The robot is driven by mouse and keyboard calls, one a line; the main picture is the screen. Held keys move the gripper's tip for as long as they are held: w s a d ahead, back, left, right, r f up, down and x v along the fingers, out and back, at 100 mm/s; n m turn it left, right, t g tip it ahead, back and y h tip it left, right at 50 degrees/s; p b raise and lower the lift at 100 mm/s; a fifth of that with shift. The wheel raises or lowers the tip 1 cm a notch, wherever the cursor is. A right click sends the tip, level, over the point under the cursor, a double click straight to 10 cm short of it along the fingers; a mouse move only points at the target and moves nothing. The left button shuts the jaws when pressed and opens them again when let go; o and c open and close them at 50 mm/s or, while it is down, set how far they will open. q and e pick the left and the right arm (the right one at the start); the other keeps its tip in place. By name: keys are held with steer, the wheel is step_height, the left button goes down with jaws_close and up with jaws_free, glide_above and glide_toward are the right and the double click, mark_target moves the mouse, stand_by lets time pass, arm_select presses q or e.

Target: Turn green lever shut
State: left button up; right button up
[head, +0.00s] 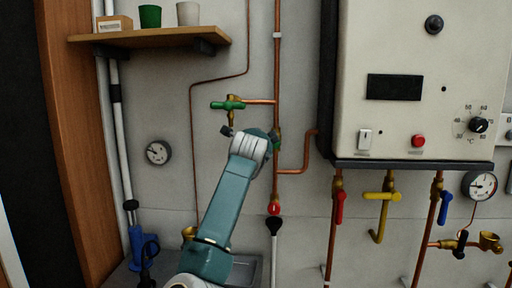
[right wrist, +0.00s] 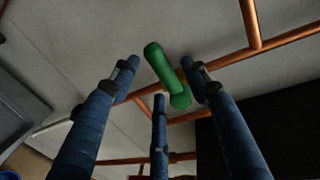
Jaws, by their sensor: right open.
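A green lever (head: 277,143) sits on the vertical copper pipe in the head view, mostly hidden behind my right arm's wrist. A green cross handle (head: 228,104) tops a brass tap on a short side pipe, up and left of it. In the right wrist view a green lever (right wrist: 166,71) stands out from a copper pipe, between and beyond the tips of my right gripper's dark blue fingers (right wrist: 160,78). The fingers are spread apart, and I see no clear contact. In the head view the fingers are mostly hidden by the wrist. My left gripper is not in view.
A cream boiler (head: 405,110) hangs at the right; a red lever (head: 340,207), a yellow valve handle (head: 382,196) and a blue lever (head: 445,207) sit below it. A wooden shelf (head: 160,37) is at upper left.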

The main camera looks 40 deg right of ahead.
steer(key=v, duration=0.8)
steer(key=shift+a, duration=0.1)
